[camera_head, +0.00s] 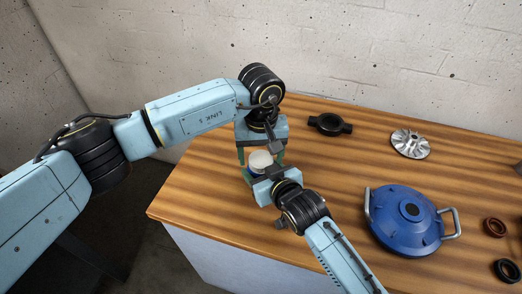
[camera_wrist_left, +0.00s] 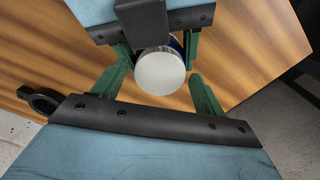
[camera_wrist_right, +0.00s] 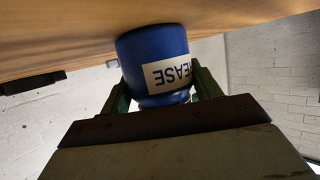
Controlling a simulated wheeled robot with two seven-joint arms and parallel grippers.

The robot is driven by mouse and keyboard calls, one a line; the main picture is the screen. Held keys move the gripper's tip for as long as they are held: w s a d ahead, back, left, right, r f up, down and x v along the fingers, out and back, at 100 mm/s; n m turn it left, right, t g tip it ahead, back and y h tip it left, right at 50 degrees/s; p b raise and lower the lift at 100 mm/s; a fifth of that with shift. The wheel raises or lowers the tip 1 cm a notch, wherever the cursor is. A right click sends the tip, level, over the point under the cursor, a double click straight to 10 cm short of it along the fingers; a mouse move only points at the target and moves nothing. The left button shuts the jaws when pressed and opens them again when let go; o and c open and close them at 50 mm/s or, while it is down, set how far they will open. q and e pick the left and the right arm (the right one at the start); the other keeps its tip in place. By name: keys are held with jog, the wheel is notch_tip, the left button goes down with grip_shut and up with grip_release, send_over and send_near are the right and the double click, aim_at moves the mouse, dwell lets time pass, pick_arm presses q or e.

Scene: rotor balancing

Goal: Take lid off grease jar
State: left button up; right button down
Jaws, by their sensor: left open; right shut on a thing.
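The grease jar (camera_wrist_right: 150,55) is blue with a white label, and it stands on the wooden table. Its pale round lid (camera_head: 261,160) is on top and also shows in the left wrist view (camera_wrist_left: 160,72). My right gripper (camera_wrist_right: 165,88) is shut on the jar's body from the near side. My left gripper (camera_wrist_left: 160,80) is open, with its green fingers on either side of the lid and apart from it. In the head view the left gripper (camera_head: 261,157) reaches in from the far side, and the two grippers hide most of the jar.
A blue housing cover (camera_head: 407,218) with two handles lies to the right. A black ring with lugs (camera_head: 330,124) and a silver impeller (camera_head: 410,143) lie at the back. Small dark rings (camera_head: 495,227) sit at the far right. The table's left front is clear.

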pick_arm(q)
jog(key=c, duration=1)
jog(key=n, duration=1.3)
jog(key=shift+n, duration=0.4)
jog(key=o, duration=1.1)
jog(key=shift+c, duration=0.2)
jog(key=shift+r, duration=0.1)
